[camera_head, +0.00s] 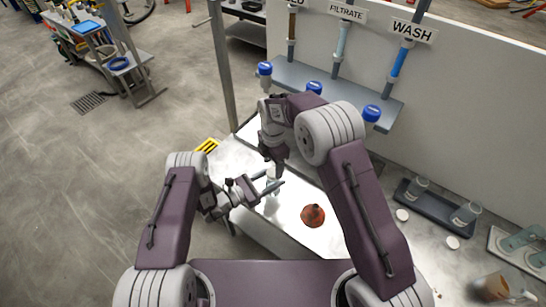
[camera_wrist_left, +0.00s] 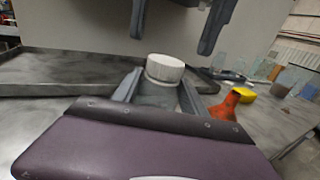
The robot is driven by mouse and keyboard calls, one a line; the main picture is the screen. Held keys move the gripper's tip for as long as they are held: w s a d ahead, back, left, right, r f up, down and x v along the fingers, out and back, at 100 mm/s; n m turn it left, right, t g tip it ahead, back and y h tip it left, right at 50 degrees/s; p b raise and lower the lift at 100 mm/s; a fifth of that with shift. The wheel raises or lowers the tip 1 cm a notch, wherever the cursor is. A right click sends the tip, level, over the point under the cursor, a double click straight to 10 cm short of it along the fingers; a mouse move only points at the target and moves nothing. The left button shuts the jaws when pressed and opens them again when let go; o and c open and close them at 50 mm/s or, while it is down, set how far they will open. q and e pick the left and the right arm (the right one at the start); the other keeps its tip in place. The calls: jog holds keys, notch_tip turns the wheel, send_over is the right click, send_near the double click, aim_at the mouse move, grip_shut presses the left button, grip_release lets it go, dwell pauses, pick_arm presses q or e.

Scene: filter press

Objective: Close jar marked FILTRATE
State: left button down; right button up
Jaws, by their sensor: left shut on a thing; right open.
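A small clear jar (camera_head: 272,186) stands at the left part of the white bench top, mostly hidden by my grippers. My left gripper (camera_head: 268,182) is shut on it from the side. In the left wrist view the jar body (camera_wrist_left: 158,94) sits between the two left fingers, with a ribbed white lid (camera_wrist_left: 165,68) on its top. I cannot tell whether the lid is tight, and no mark on the jar is readable. My right gripper (camera_head: 275,168) points down over the jar. Its spread, empty fingers (camera_wrist_left: 178,25) show above the lid in the left wrist view, apart from it.
A red-brown funnel (camera_head: 313,216) stands right of the jar. A dark tray (camera_head: 436,211) with clear jars lies farther right, near loose white lids (camera_head: 402,215). A shelf (camera_head: 340,98) with blue-capped fittings below signs, including a FILTRATE sign (camera_head: 347,11), runs behind my right arm.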

aim_at(273, 172)
jog(key=shift+f, duration=1.6)
jog(key=shift+c, duration=0.2)
grip_shut()
jog(key=m, duration=0.5)
jog(key=shift+m, duration=0.4)
jog(key=m, duration=0.6)
jog(key=shift+m, duration=0.3)
jog(key=m, duration=1.2)
jog(key=shift+o, duration=1)
grip_release()
